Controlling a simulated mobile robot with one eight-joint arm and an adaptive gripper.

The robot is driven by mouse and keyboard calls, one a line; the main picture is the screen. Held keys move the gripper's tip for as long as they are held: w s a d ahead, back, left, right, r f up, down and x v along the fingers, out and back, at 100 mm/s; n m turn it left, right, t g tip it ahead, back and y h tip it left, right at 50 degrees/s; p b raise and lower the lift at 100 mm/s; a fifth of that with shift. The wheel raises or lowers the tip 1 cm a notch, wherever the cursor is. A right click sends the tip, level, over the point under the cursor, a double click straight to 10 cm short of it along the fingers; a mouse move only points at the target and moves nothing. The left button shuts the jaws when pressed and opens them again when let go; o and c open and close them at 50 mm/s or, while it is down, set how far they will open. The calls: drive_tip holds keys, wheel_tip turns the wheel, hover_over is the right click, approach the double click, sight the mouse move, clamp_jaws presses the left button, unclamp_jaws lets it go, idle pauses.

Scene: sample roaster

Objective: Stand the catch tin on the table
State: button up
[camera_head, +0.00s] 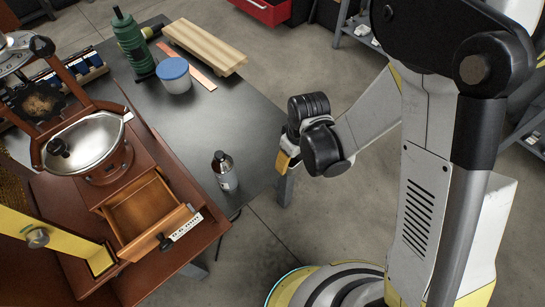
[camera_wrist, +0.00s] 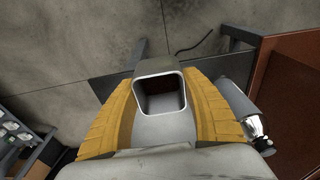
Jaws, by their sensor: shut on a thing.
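The catch tin (camera_wrist: 158,67) is a grey, square, open-mouthed metal tin in the wrist view. Its mouth faces the wrist camera and its inside looks dark and empty. My gripper (camera_wrist: 163,90) is shut on it, with a yellow finger along each side. In the head view my gripper (camera_head: 286,158) is at the right end of the dark table (camera_head: 245,112), by its corner. The tin cannot be made out there. In the wrist view the table (camera_wrist: 108,87) shows partly behind the tin, whose lower end is hidden.
A silver bottle with a dark cap (camera_head: 224,172) stands near the table's front edge, and also shows right of my gripper (camera_wrist: 238,102). The roaster's wooden drawer (camera_head: 148,212) is open. Mid-table is clear.

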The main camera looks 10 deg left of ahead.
drive_tip(key=b, duration=0.4)
hover_over(261, 164)
drive_tip(key=f, duration=0.7)
drive_tip(key=shift+s+f, duration=0.1)
drive_tip(key=shift+s, duration=0.1)
drive_tip(key=shift+f+b, duration=1.2)
drive_tip(key=shift+f, duration=0.7)
drive_tip(key=shift+f, duration=0.15)
drive_tip(key=o, duration=1.2)
drive_tip(key=shift+c, duration=0.2)
